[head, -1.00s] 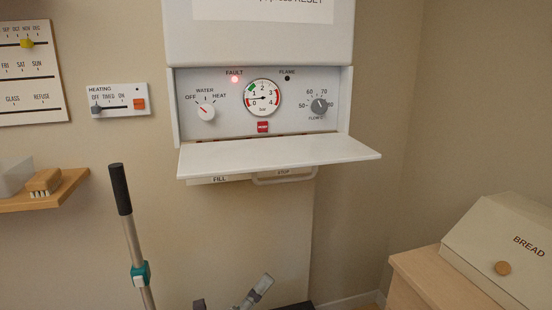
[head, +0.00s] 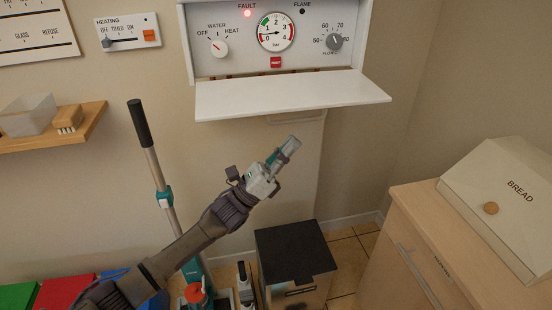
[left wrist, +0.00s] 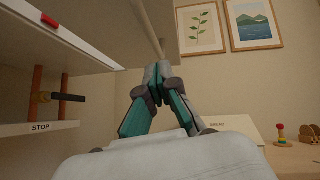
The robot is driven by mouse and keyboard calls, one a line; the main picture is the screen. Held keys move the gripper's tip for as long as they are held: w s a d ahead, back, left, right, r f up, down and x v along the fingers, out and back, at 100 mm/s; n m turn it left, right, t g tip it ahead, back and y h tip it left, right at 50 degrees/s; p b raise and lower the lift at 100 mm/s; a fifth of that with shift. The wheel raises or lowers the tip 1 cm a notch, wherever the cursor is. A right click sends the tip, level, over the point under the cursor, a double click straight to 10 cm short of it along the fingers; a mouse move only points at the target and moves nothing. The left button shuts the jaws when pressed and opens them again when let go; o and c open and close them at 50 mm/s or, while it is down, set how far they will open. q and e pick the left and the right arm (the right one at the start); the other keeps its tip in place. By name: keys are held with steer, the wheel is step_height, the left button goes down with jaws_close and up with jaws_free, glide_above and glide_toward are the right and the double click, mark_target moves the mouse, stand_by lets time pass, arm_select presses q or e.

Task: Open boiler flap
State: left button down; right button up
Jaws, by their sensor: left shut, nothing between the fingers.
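The white boiler flap (head: 292,95) is folded down and sticks out from the bottom of the control panel (head: 275,40), nearly level. The dials, the lit red fault lamp and the red reset button are uncovered above it. My left gripper (head: 291,145) is below the flap, pointing up and right, apart from it in the head view. Its fingers are together with nothing between them; they also show in the left wrist view (left wrist: 159,72). My right gripper is in neither view.
Pipes with a valve (left wrist: 62,97) and a STOP label (left wrist: 40,128) lie left of the gripper in the left wrist view. A dark-topped bin (head: 295,250) and a bread box (head: 505,205) on a cabinet are lower right.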

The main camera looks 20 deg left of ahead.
mark_target(290, 100)
arm_select(q)
steer(key=r, duration=0.2)
steer(key=shift+w+a+r+p, duration=0.15)
steer(key=shift+a+r+p, duration=0.05)
steer(key=shift+r+p, duration=0.15)
steer(key=r+n+t+y+p, duration=0.1)
steer(key=n+p, duration=0.1)
steer(key=r+n+t+y+p, duration=0.1)
steer(key=n+y, duration=0.1)
steer(key=s+r+n+t+y+p, duration=0.1)
steer(key=p, duration=0.1)
steer(key=shift+s+d+r+n+y+p, duration=0.1)
steer(key=shift+d+r+n+y+p, duration=0.15)
steer(key=shift+d+n+y+p, duration=0.15)
steer(key=shift+f, duration=0.2)
